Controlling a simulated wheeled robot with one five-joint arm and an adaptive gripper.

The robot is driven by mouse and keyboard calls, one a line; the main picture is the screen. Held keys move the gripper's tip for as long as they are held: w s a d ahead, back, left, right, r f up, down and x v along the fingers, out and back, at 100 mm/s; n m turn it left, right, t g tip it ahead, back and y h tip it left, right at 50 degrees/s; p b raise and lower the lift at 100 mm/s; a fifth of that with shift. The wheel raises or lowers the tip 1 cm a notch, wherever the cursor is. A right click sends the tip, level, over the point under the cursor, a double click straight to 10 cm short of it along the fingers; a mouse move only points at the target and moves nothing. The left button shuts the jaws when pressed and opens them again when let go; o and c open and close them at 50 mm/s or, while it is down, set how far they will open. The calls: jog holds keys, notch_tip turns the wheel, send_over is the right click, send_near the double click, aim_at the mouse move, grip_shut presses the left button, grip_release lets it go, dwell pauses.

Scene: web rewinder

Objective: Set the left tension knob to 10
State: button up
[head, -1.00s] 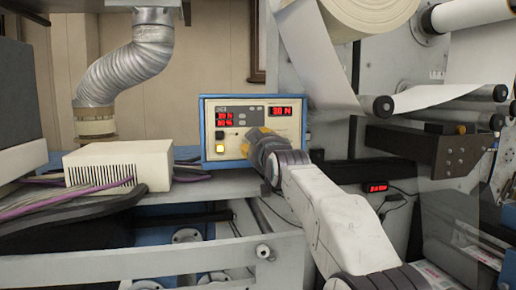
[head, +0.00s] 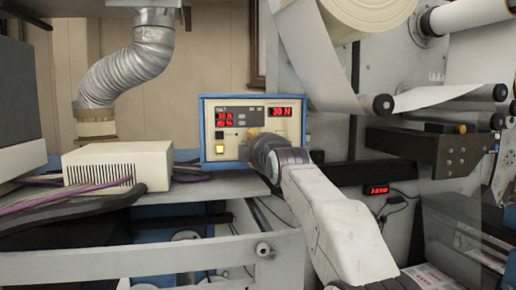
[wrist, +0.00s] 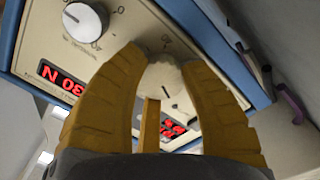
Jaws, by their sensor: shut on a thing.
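A cream control panel (head: 290,128) with a blue frame stands ahead. In the wrist view it appears turned roughly upside down. My gripper (head: 253,134) is at the panel's lower middle. In the wrist view, its yellow fingers (wrist: 163,62) are shut on a pale knob (wrist: 166,76), the left one on the panel. A second, free white knob (wrist: 85,22) with a pointer line shows at the upper left there. The red right display (head: 282,112) seems to read 30 N.
A lit yellow button (head: 219,149) and smaller red readouts (head: 224,120) are left of my gripper. A vented beige box (head: 118,166) and cables stand farther left. Paper rolls (head: 370,12) and rollers are at the right. A small red display (head: 376,190) is below them.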

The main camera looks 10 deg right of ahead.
jog(key=shift+s+a+r+n, duration=0.1)
jog(key=shift+r+n, duration=0.25)
jog(key=shift+n, duration=0.25)
jog(key=o, duration=1)
jog(key=shift+a+f, duration=0.1)
jog(key=shift+a, duration=0.1)
jog(key=shift+o, duration=1)
jog(key=shift+d+f, duration=0.15)
jog(key=s, duration=1.2)
jog(key=shift+w, duration=0.1)
